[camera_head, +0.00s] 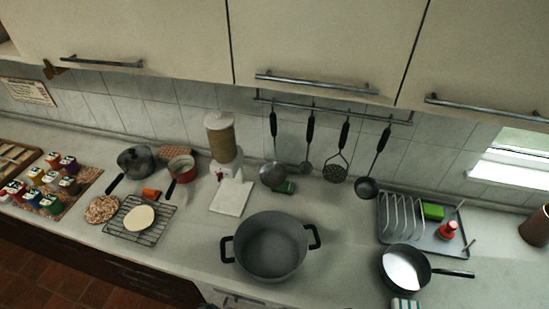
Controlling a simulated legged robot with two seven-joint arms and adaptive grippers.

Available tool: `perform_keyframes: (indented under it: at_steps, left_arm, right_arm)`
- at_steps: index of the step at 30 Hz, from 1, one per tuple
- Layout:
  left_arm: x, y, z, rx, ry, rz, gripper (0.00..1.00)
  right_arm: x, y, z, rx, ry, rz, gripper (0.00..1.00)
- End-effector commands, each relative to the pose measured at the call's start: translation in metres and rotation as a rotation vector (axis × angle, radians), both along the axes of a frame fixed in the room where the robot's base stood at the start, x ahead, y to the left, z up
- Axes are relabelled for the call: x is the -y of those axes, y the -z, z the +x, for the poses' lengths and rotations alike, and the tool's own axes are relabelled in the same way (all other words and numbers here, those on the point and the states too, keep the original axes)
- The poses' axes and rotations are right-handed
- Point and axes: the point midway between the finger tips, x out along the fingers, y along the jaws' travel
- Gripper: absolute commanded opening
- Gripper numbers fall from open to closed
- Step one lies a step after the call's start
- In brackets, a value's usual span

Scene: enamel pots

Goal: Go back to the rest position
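Neither of my grippers shows in the head view, and no part of my arms is in the picture. A large grey enamel pot (270,250) with two black handles stands upright on the counter near the middle front. It looks empty. A dark pan (406,268) with a pale inside stands to its right, its handle pointing right.
A dish rack (425,225) stands at the right and a wire rack (139,219) at the left. A dispenser (221,150) stands against the wall. Utensils hang from a rail (335,107) under the wall cupboards (320,40). Several small jars (45,185) are at far left.

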Motion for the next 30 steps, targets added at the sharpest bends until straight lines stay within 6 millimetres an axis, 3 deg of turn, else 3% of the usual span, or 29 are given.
perform_keyframes:
  at_steps: [5, 17, 20, 23, 27, 30]
  left_arm:
    - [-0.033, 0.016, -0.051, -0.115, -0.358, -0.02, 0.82]
    - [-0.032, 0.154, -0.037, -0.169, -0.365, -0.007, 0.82]
    - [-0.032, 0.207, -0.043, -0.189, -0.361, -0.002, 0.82]
    - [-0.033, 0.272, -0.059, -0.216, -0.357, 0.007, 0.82]
    - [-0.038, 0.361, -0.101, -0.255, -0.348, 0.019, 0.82]
    - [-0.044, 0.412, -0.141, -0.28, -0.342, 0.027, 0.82]
  right_arm:
    - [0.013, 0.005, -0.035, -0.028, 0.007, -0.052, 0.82]
    - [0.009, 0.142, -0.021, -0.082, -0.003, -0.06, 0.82]
    - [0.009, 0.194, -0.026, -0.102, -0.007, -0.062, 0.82]
    - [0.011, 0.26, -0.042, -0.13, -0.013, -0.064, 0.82]
    - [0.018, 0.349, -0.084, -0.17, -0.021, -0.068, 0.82]
    - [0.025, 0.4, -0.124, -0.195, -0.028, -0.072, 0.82]
